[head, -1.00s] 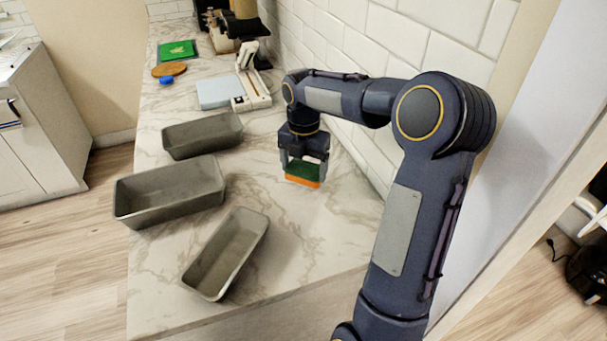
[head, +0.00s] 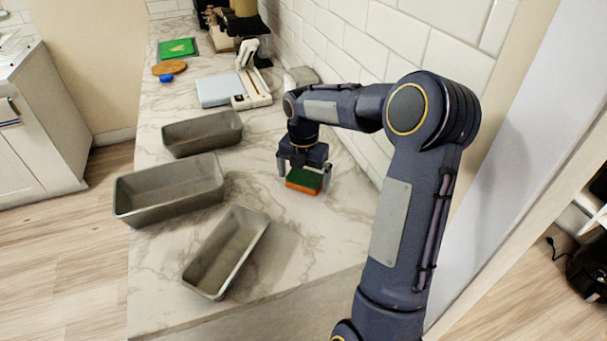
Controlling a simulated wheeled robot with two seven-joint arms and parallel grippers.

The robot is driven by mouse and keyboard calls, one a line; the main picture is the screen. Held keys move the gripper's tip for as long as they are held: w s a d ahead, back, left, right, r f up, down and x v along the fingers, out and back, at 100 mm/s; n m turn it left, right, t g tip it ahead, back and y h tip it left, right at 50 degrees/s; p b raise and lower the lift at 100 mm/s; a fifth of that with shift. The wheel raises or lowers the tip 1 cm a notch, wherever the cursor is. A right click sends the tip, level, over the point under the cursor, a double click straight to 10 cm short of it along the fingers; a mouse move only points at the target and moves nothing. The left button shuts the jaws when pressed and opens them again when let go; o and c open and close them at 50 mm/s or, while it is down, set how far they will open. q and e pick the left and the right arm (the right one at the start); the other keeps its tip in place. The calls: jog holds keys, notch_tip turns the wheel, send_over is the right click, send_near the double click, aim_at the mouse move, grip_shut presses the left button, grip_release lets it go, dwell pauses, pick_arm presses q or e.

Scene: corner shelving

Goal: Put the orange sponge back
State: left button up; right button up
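The sponge (head: 304,181), green on top and orange below, is at my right gripper (head: 304,177) in the head view, over the right part of the marble counter. The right gripper points down, with one finger at each side of the sponge. I cannot tell whether the fingers press on the sponge or stand slightly apart from it, or whether it touches the counter. My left gripper is not in view.
Three grey metal pans, a far one (head: 202,134), a middle one (head: 170,190) and a near one (head: 226,252), stand left of the sponge. A white-and-blue device (head: 232,88) stands farther back. The tiled wall (head: 345,45) bounds the right side.

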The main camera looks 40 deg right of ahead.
aim_at(303, 178)
jog(key=shift+r, duration=0.15)
notch_tip(303, 178, up, 11)
jog(key=s+a+r+m+t, duration=0.2)
jog(key=s+a+r+m, duration=0.1)
jog(key=s+a+m, duration=0.25)
jog(key=s+a+f+m+t+y, duration=0.1)
jog(key=s+a+f+m+y, duration=0.1)
jog(key=s+a+m, duration=0.4)
jog(key=s+a+f+m+t+y, duration=0.1)
jog(key=s+a+f+m, duration=0.4)
jog(key=s+m, duration=0.6)
jog(key=a+m+t, duration=0.1)
jog(key=m, duration=0.1)
jog(key=shift+s+a+m+t+y, duration=0.2)
jog(key=shift+a+m+t+y, duration=0.1)
jog(key=shift+m+y, duration=0.1)
